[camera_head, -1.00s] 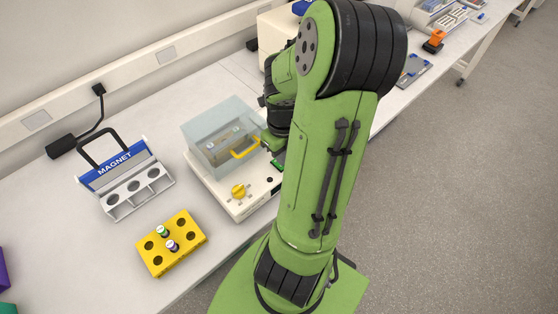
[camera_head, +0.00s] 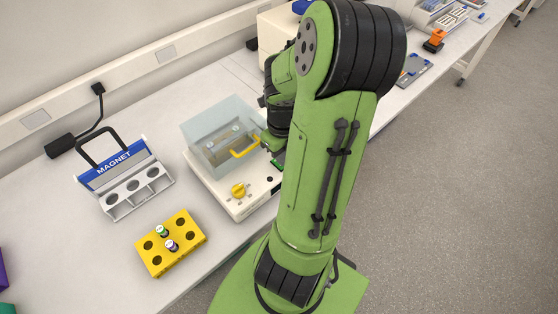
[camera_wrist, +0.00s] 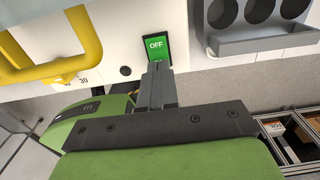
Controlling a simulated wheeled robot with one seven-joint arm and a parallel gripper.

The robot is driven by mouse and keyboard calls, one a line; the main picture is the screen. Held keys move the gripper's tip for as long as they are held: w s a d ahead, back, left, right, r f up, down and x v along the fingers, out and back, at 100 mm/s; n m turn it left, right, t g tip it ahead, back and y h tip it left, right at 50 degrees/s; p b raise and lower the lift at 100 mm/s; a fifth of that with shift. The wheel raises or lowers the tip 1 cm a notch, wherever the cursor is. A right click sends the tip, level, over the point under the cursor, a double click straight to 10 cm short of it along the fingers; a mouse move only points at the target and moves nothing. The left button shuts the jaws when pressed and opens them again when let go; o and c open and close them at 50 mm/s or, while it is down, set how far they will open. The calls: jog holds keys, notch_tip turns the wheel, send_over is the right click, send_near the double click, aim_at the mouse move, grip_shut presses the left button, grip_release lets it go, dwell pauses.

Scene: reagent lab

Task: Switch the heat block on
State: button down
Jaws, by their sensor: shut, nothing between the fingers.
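The heat block (camera_head: 226,196) is a white box on the bench with a clear lid (camera_head: 219,132), a yellow lid handle (camera_head: 245,148) and a yellow knob (camera_head: 239,190). The lid looks closed. In the wrist view a green switch (camera_wrist: 155,45) marked OFF in a dark frame sits on the white top panel (camera_wrist: 120,22). My gripper (camera_wrist: 158,68) is shut and empty, its fingertips at the lower edge of the switch; I cannot tell whether they touch it. In the head view my arm hides the fingertips and the block's right side.
The yellow handle (camera_wrist: 92,42) stands up left of my fingers in the wrist view. A grey rack with round holes (camera_wrist: 262,42) is close on the right. A magnet rack (camera_head: 126,182) and a yellow tube rack (camera_head: 172,243) with two tubes stand left of the block.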

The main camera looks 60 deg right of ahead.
jog(key=shift+f+b, duration=0.5)
jog(key=shift+f, duration=0.15)
notch_tip(320, 180, up, 7)
jog(key=p, duration=0.6)
jog(key=shift+r, duration=0.1)
dwell(0.5)
